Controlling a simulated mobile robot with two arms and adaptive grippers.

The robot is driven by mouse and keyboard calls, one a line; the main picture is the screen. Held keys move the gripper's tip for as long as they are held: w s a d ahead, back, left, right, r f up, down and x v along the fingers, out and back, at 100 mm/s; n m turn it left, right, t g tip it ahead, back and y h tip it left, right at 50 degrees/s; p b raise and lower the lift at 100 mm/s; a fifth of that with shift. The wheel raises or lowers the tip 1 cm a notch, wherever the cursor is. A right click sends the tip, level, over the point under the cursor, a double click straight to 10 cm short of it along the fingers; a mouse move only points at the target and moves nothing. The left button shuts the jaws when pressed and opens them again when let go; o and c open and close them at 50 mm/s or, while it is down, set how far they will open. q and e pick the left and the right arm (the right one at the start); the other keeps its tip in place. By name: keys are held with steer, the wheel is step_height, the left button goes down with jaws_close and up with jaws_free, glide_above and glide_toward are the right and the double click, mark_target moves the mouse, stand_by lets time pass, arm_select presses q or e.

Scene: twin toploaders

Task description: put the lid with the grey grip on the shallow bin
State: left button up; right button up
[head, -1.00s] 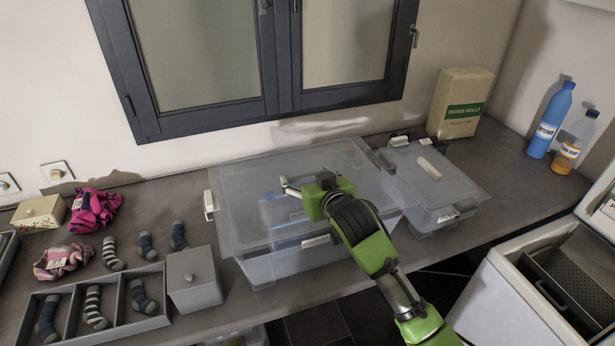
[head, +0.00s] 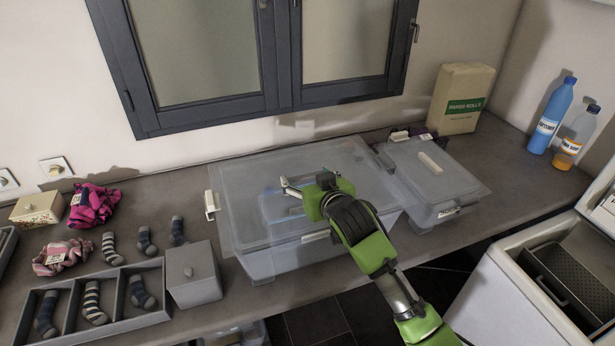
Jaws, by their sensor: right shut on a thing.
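A large clear bin (head: 275,262) stands in the middle of the worktop, with a white clip on its left side. A translucent flat lid (head: 245,190) lies over it; I cannot tell whether it rests fully on the rim. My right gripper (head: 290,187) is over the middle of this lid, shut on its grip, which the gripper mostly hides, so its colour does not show. A smaller clear bin (head: 425,215) stands to the right, covered by a lid with a pale bar grip (head: 430,163). Which bin is shallower is hard to tell. My left gripper is not in view.
A paper rolls pack (head: 462,98) and two bottles (head: 550,115) stand at back right. An open white washer (head: 510,290) is at front right.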

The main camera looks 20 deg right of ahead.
steer(key=shift+f, duration=0.6)
steer(key=o, duration=1.5)
steer(key=shift+f, duration=0.1)
steer(key=v, duration=1.2)
